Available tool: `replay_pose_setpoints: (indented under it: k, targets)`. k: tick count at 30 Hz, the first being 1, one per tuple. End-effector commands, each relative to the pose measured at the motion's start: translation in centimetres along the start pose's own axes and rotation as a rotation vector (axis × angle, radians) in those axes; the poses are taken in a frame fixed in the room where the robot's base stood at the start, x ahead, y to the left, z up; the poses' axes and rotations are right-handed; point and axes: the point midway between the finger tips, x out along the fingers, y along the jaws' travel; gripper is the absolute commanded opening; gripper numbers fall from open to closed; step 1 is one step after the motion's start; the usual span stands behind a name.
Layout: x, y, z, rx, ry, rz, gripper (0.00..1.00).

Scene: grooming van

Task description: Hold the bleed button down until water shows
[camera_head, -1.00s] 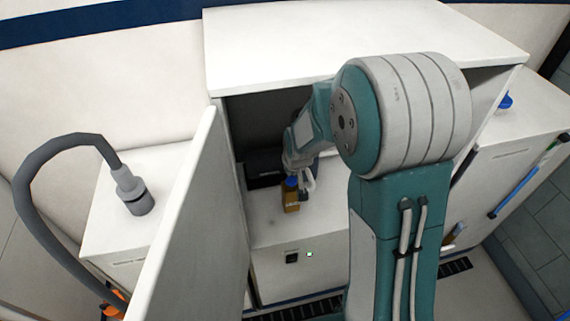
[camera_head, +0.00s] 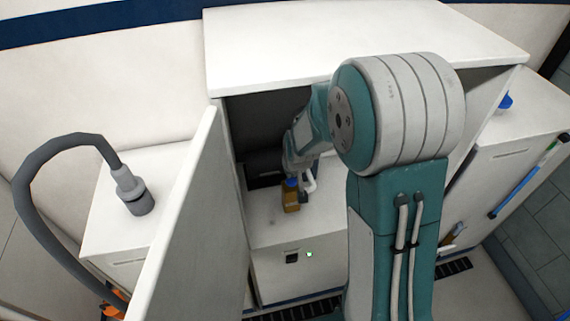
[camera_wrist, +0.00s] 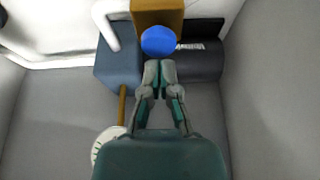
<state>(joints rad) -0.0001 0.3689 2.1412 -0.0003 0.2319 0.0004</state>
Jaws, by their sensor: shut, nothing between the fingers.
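The bleed button (camera_wrist: 158,41) is a round blue cap on a brass-coloured block (camera_wrist: 158,12) in the wrist view. In the head view the blue button (camera_head: 291,183) tops the small brass block (camera_head: 291,202) inside the open cabinet. My gripper (camera_wrist: 159,66) is shut and empty, its fingertips just below the button in the wrist picture. I cannot tell whether they touch it. In the head view my gripper is mostly hidden behind my wrist, close to the block. I see no water.
A white bent pipe (camera_wrist: 106,25), a blue-grey box (camera_wrist: 118,62), a dark cylinder (camera_wrist: 195,65) and a pale round gauge (camera_wrist: 104,143) lie around the block. The cabinet's open door (camera_head: 180,215) stands left. A small green light (camera_head: 309,254) shows on the cabinet front.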

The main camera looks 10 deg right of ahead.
Motion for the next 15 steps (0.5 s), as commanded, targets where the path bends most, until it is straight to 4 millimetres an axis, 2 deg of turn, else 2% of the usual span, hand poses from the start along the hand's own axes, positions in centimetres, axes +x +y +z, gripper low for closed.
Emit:
replay_pose_setpoints:
  k: [15]
  targets:
    - [1.2,0.0,0.6,0.0,-0.001,0.0,0.0]
